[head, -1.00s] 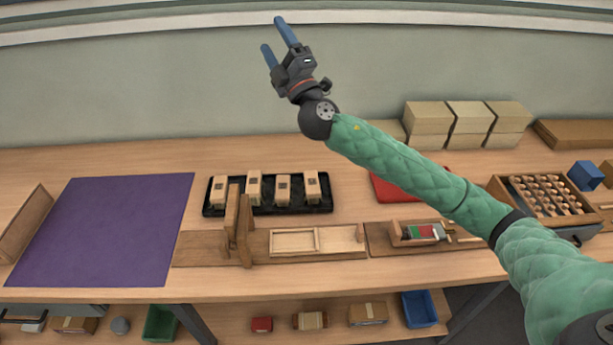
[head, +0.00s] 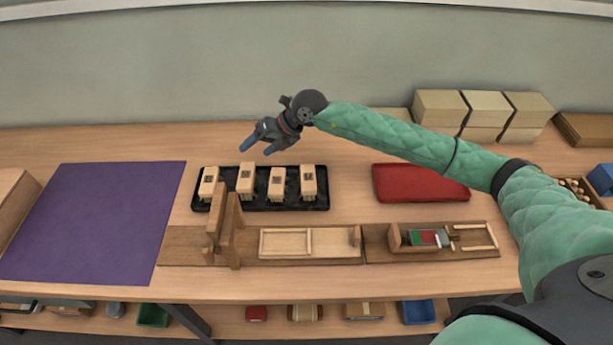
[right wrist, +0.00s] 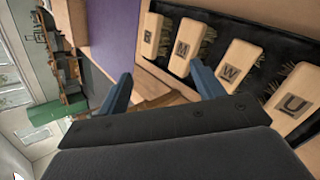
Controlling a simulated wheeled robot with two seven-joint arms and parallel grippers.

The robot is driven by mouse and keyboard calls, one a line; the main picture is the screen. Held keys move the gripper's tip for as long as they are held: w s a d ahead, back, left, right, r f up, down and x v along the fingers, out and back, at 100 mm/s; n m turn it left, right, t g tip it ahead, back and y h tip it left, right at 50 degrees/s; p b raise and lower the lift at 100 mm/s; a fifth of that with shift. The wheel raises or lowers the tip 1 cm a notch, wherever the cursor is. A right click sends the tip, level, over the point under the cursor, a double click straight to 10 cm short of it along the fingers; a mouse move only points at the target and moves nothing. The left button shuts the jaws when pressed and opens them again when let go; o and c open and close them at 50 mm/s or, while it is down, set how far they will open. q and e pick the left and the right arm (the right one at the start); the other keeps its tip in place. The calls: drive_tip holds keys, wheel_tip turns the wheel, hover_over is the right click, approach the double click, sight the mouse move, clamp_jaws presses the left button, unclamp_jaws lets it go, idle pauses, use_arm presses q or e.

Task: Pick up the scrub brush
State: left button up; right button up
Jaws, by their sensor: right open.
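Several brushes with pale wooden blocks lie in a row on a black tray (head: 262,188) at mid-table: the far-left one (head: 208,183), two in the middle (head: 246,178) (head: 277,184) and the far-right one (head: 309,183). In the right wrist view, dark letter marks show on the blocks, such as W (right wrist: 228,68) and U (right wrist: 295,103), with bristles beneath. I cannot tell which is the scrub brush. My right gripper (head: 257,149) is open and empty, just behind and above the tray, its blue fingers pointing down-left. My left gripper is out of view.
A wooden stand (head: 222,235) rises in front of the tray's left part. A purple mat (head: 95,220) lies left and a red pad (head: 420,183) right. Wooden fixtures (head: 310,243) line the front edge. Stacked boxes (head: 440,108) stand at the back right.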

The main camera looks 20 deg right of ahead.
drive_tip(key=d+f+m+g+h, duration=0.1)
drive_tip(key=d+f+h, duration=0.4)
drive_tip(key=d, duration=0.3)
drive_tip(key=m+g+h, duration=0.2)
drive_tip(key=h, duration=0.1)
hover_over(308, 176)
drive_tip(key=shift+w+a+f, duration=0.15)
drive_tip(key=shift+f, duration=0.25)
drive_tip(key=shift+s+d+m+h, duration=0.25)
drive_tip(key=shift+d+m+h, duration=0.05)
drive_tip(key=shift+d+m, duration=0.1)
drive_tip(key=shift+f, duration=0.1)
drive_tip(key=shift+a+f+p, duration=0.1)
drive_tip(key=shift+f+p, duration=0.55)
drive_tip(key=shift+f, duration=0.65)
wheel_tip(308, 176, down, 4)
drive_tip(key=p, duration=0.2)
drive_tip(key=shift+a+r+p, duration=0.15)
drive_tip(key=shift+r+p, duration=0.1)
drive_tip(key=shift+p, duration=0.1)
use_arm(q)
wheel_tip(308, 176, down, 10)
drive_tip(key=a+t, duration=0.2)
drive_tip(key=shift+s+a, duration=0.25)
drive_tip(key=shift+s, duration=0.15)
use_arm(e)
drive_tip(key=shift+f, duration=0.8)
drive_tip(key=shift+c, duration=0.2)
drive_tip(key=c, duration=1.1)
